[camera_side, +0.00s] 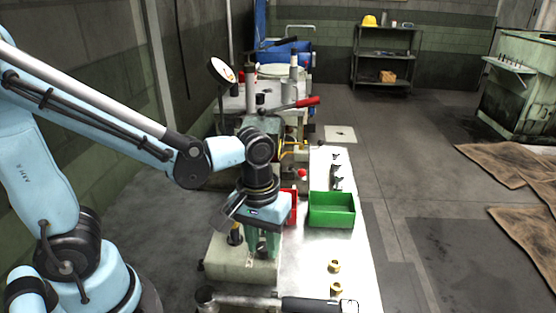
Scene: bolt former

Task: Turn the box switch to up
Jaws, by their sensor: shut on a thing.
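My gripper (262,250) points down over a pale grey-green box (232,268) at the near end of the machine bench. Its dark green fingers are shut on a small part at the box's top, which appears to be the box switch. The fingers hide most of this part, so I cannot tell whether it stands up or down. A dark knob with a yellow band (236,234) stands on the box just left of the fingers.
A green bin (332,210) and a red bin (293,205) sit right of my gripper. Brass nuts (335,266) lie on the bench. A dark-handled lever (318,305) crosses the near edge. A red-handled lever (305,102) and a round gauge (222,71) stand behind.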

